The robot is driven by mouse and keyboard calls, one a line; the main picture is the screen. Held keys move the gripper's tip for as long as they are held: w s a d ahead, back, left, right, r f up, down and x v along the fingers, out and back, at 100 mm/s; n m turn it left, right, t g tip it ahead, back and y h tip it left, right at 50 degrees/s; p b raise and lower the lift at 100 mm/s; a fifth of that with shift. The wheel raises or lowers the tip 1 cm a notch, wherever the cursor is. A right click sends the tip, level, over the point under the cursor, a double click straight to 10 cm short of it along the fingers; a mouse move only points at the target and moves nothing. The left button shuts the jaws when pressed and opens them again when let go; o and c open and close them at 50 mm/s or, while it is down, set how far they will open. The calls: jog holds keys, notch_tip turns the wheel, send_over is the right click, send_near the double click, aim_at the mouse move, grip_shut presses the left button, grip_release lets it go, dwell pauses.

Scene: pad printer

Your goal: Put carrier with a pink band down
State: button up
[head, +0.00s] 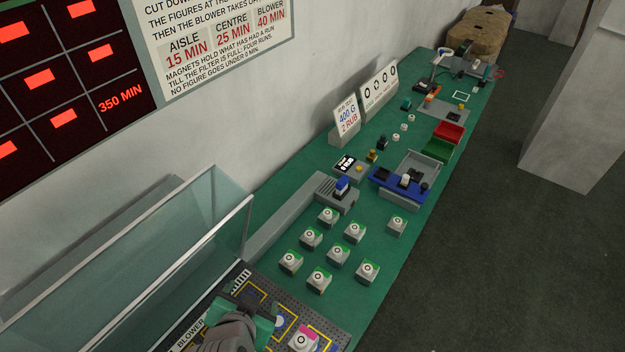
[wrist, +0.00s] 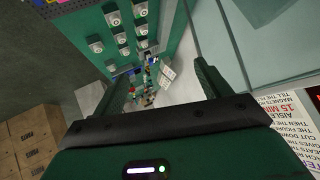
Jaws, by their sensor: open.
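The carrier with a pink band (head: 303,340) is at the bottom edge of the head view, standing on the grey perforated plate by a yellow outline. Its lower part is cut off by the picture edge. My gripper (head: 258,318) is to its left, over the plate and apart from the carrier. In the wrist view my gripper (wrist: 160,85) has its two green fingers spread, with no carrier between them. A sliver of pink (wrist: 48,2) shows at the top left corner there.
Several white-topped carriers (head: 354,232) stand on the green bench (head: 400,262). A glass screen (head: 150,260) rises left of the plate (head: 335,335). A blue and grey fixture (head: 398,185) and red and green bins (head: 448,131) are farther along. The aisle at right is clear.

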jog(key=w+d+r+n+t, duration=0.1)
jog(key=d+r+t, duration=0.2)
jog(key=r, duration=0.7)
jog(key=w+d+r+n+t, duration=0.1)
jog(key=d+r+t, duration=0.15)
jog(key=r, duration=0.85)
jog(key=w+d+r+t, duration=0.15)
jog(key=r+t, duration=0.25)
jog(key=r, duration=0.6)
jog(key=s+d+r+n+t+p, duration=0.15)
jog(key=s+r, duration=0.25)
jog(key=r, duration=0.4)
jog(key=s+d+r+t+p, duration=0.2)
jog(key=s+d+r+p, duration=0.1)
jog(key=r, duration=0.5)
jog(key=s+d+r+n+t+p, duration=0.15)
jog(key=s+r, duration=0.25)
jog(key=r, duration=0.5)
notch_tip(320, 180, down, 46)
jog(key=d+b, duration=0.1)
jog(key=b, duration=4.4)
jog(key=shift+f+m+t+h, duration=0.25)
jog(key=shift+m+t+h, duration=0.05)
jog(key=shift+t+h, duration=0.15)
